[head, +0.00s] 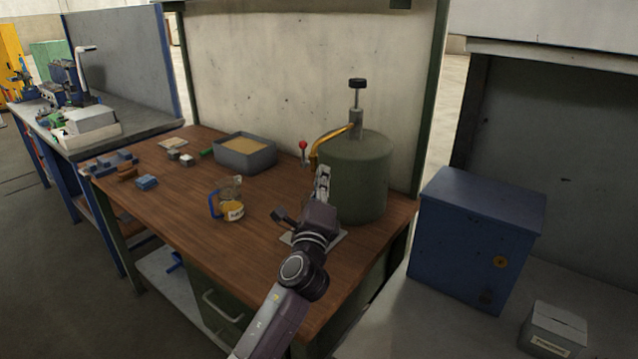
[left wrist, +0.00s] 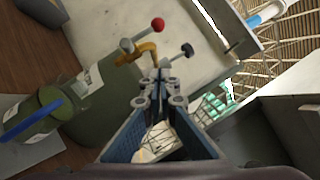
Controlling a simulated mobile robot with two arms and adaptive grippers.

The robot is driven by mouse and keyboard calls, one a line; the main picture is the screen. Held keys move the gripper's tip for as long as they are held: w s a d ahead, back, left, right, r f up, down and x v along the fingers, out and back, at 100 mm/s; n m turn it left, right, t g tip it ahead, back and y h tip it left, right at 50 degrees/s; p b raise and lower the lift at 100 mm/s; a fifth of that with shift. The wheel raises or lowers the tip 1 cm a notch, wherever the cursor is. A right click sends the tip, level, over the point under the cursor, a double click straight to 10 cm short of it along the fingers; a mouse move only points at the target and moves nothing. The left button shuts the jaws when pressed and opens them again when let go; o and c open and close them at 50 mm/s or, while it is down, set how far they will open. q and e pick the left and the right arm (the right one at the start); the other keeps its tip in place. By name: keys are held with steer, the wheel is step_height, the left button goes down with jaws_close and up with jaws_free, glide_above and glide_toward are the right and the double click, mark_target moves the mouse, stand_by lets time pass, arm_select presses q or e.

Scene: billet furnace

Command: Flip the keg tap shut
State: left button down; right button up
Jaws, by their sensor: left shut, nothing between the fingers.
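The green keg (head: 358,180) stands upright at the right end of the wooden table. A brass pipe (head: 326,139) curves from its top to the tap, whose red-knobbed lever (head: 303,146) points up in the head view. The red knob (left wrist: 157,25) and brass pipe (left wrist: 146,52) also show in the left wrist view. My left gripper (head: 323,172) is shut and empty, in front of the keg and below the tap in the head view. In the left wrist view its fingertips (left wrist: 160,80) appear just below the brass pipe, with no clear contact. My right gripper is out of view.
A glass mug (head: 232,208) with a blue handle stands left of my left gripper. A grey bin (head: 245,166) and small blocks (head: 147,182) lie farther left. A blue cabinet (head: 470,240) stands to the right. The table's front middle is clear.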

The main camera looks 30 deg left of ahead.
mark_target(303, 154)
arm_select(q)
steer(key=a+r+p, duration=0.1)
steer(key=w+a, duration=0.1)
steer(key=a, duration=0.1)
steer(key=w+a+r+p, duration=0.1)
steer(key=shift+a+r+p, duration=0.3)
steer(key=shift+a+p, duration=0.05)
steer(key=shift+a, duration=0.05)
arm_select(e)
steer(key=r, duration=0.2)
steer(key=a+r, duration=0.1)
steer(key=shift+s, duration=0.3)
arm_select(q)
steer(key=shift+w, duration=0.1)
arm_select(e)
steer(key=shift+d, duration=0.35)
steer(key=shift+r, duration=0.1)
arm_select(q)
steer(key=shift+a+r+n+g+p, duration=0.2)
steer(key=shift+n+g+p, duration=0.1)
steer(key=shift+n+p, duration=0.15)
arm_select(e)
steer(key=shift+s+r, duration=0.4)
arm_select(q)
steer(key=shift+n+p, duration=0.25)
steer(key=shift+p, duration=0.05)
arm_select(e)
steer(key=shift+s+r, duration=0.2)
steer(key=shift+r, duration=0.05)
